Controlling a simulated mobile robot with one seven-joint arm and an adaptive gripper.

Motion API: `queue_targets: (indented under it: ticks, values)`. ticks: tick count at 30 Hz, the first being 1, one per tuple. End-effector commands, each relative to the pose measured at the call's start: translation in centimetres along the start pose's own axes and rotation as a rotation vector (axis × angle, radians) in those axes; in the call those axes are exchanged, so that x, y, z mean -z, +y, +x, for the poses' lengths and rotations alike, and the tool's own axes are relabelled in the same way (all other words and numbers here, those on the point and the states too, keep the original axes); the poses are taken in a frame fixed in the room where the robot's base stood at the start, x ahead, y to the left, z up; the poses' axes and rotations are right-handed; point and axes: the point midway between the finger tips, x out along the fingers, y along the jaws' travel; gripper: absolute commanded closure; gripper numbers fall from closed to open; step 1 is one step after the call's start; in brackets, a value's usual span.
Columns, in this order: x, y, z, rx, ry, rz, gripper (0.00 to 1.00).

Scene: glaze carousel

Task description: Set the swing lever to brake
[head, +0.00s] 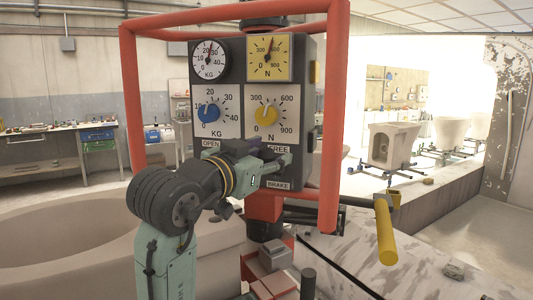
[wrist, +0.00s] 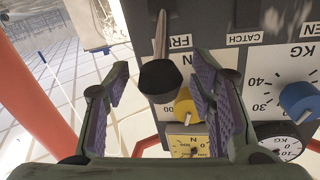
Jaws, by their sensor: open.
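The swing lever (wrist: 160,78) shows in the wrist view as a metal stem with a dark rounded knob. Its knob end lies near the FREE label (wrist: 181,42), on the side of the yellow dial. My gripper (wrist: 160,70) is open, with one finger on each side of the knob. I cannot tell whether either finger touches it. In the head view my gripper (head: 278,167) is in front of the panel's lower right part, and I cannot make out the lever there. The BRAKE label (head: 279,185) is below my gripper in the head view.
The grey panel (head: 313,100) carries gauges, a blue knob (head: 208,113) and a yellow knob (head: 267,116) close above my gripper. A red tube frame (head: 330,150) surrounds the panel. A yellow handle (head: 385,232) stands at right. Ceramic pieces (head: 393,145) stand behind.

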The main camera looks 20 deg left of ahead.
Motion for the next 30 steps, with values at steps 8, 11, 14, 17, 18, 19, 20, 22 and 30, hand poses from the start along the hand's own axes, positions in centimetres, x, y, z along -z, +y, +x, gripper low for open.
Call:
queue_targets:
  ticks: [8,11,14,17,18,19,20,22,30]
  values:
    - [-0.01,-0.01,-0.03,0.0,0.0,0.0,0.64]
    - [-0.01,-0.01,-0.04,0.0,0.0,-0.001,0.7]
    - [0.0,-0.01,-0.04,0.0,0.0,-0.001,0.77]
    - [0.0,-0.01,-0.04,0.0,0.0,-0.001,0.83]
    - [0.0,-0.01,-0.04,0.0,0.0,-0.001,0.86]
    - [0.0,-0.01,-0.05,0.0,0.0,-0.001,0.88]
    - [0.0,-0.01,-0.05,0.0,0.0,-0.001,0.9]
    - [0.0,-0.01,-0.05,0.0,0.0,-0.001,0.95]
    - [0.0,-0.01,-0.05,0.0,0.0,-0.001,1.0]
